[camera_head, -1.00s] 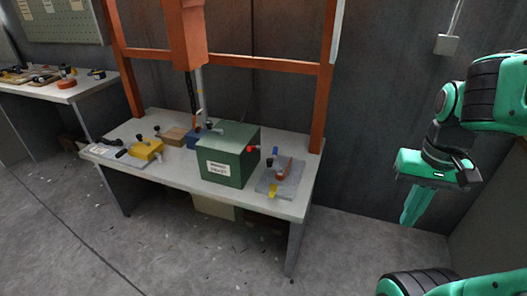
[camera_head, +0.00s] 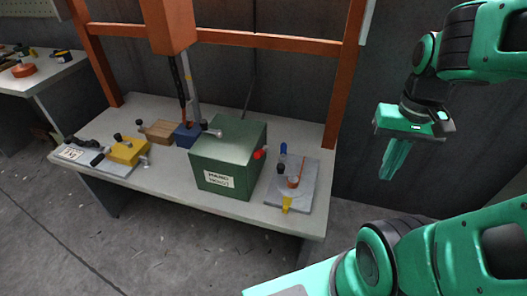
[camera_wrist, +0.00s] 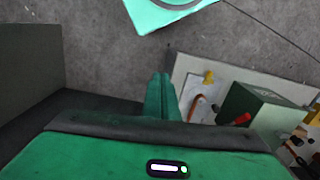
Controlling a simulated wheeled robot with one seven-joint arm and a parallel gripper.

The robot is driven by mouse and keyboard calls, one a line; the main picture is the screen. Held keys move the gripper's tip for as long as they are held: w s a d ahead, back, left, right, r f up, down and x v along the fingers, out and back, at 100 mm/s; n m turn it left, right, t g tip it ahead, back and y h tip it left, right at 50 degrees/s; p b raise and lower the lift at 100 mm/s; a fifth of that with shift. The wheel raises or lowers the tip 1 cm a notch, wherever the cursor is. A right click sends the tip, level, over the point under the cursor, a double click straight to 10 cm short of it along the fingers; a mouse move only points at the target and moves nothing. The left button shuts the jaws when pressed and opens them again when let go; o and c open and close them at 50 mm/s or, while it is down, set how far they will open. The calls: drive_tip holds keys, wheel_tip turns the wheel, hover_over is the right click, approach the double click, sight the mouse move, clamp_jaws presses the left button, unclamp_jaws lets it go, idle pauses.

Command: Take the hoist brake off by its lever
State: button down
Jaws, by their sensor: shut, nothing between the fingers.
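The green box (camera_head: 222,170) stands on the workbench with a white label, whose words are hard to read. A lever with a red knob (camera_head: 260,154) sticks out of its right side; it also shows in the wrist view (camera_wrist: 243,119). I cannot tell for sure which one is the brake lever. My gripper (camera_head: 388,176) is shut and empty, pointing down, in the air right of the bench and apart from everything. Its fingers also show in the wrist view (camera_wrist: 160,78).
Right of the box, a grey plate (camera_head: 305,185) carries blue, black, orange and yellow parts. A yellow block (camera_head: 128,152), a wooden block (camera_head: 162,131) and a blue block (camera_head: 187,136) stand left of it. An orange frame (camera_head: 345,80) rises behind. The floor right of the bench looks clear.

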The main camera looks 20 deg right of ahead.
sight(261, 152)
drive_tip(key=shift+w+a, duration=0.15)
drive_tip(key=shift+w, duration=0.1)
drive_tip(key=shift+s, duration=0.1)
drive_tip(key=w+a+f+m+t+y, duration=0.1)
drive_tip(key=w+a+f+m+y, duration=0.25)
drive_tip(key=w+f+m, duration=0.4)
drive_tip(key=w+a+f+m+t+y, duration=0.25)
drive_tip(key=w+f+m+y, duration=0.35)
drive_tip(key=w, duration=0.3)
drive_tip(key=w+a+f+m+t+y, duration=0.1)
drive_tip(key=w+a+f+m+y, duration=0.25)
drive_tip(key=w+f+m, duration=0.45)
drive_tip(key=shift+m+h, duration=0.35)
drive_tip(key=shift+h, duration=0.15)
drive_tip(key=x, duration=0.6)
drive_tip(key=r+x, duration=0.1)
drive_tip(key=x, duration=0.2)
drive_tip(key=shift+w+a, duration=0.4)
drive_tip(key=shift+w+d+r, duration=0.1)
drive_tip(key=shift+w+r, duration=0.75)
drive_tip(key=shift+r, duration=0.3)
drive_tip(key=shift+w+d+r, duration=0.1)
drive_tip(key=shift+w+r, duration=0.15)
drive_tip(key=shift+r, duration=0.25)
